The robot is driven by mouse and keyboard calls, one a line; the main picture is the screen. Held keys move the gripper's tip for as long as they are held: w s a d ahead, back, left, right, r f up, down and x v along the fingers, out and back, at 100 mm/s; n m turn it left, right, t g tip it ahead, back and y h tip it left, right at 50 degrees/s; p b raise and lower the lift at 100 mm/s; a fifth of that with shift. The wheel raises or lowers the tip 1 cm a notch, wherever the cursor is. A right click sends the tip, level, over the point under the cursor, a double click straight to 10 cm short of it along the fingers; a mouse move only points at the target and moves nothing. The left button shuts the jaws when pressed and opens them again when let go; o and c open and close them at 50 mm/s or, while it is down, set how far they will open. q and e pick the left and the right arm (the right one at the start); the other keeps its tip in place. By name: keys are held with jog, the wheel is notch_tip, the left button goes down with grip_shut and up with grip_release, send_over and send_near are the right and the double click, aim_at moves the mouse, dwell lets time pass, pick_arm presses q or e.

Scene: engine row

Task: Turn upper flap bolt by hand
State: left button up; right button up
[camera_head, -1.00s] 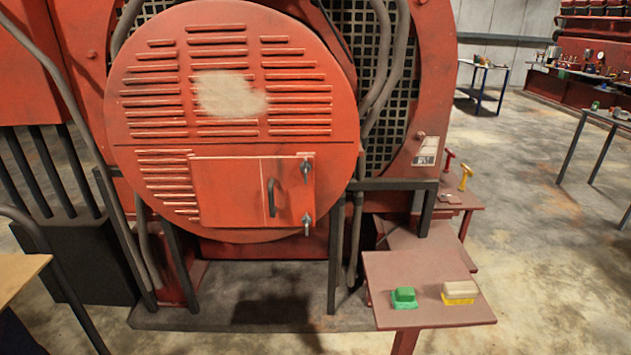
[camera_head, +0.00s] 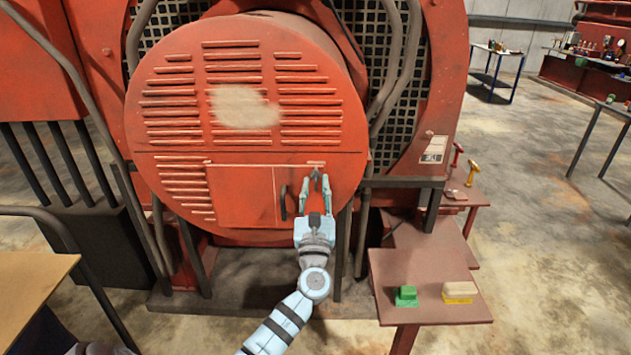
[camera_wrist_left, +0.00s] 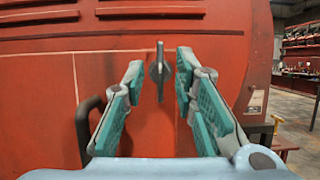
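The upper flap bolt (camera_head: 315,175) is a grey wing-shaped piece at the upper right corner of the red flap (camera_head: 240,195) on the round red cover. In the left wrist view the bolt (camera_wrist_left: 159,70) stands between my fingers, with its wing roughly upright. My left gripper (camera_head: 315,182) is open, one finger on each side of the bolt, with gaps showing on both sides. The lower bolt is hidden behind my left gripper. My right gripper is not in view.
The flap's dark handle (camera_head: 283,202) is just left of my left gripper; it also shows in the wrist view (camera_wrist_left: 88,128). A small red table (camera_head: 430,280) with a green block (camera_head: 406,296) and a yellow-based block (camera_head: 459,291) stands at lower right.

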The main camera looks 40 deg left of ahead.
pick_arm(q)
jog(key=shift+w+a+r, duration=0.2)
jog(key=shift+w+a, duration=0.05)
jog(key=shift+w, duration=0.05)
grip_shut()
jog(key=shift+f, duration=0.1)
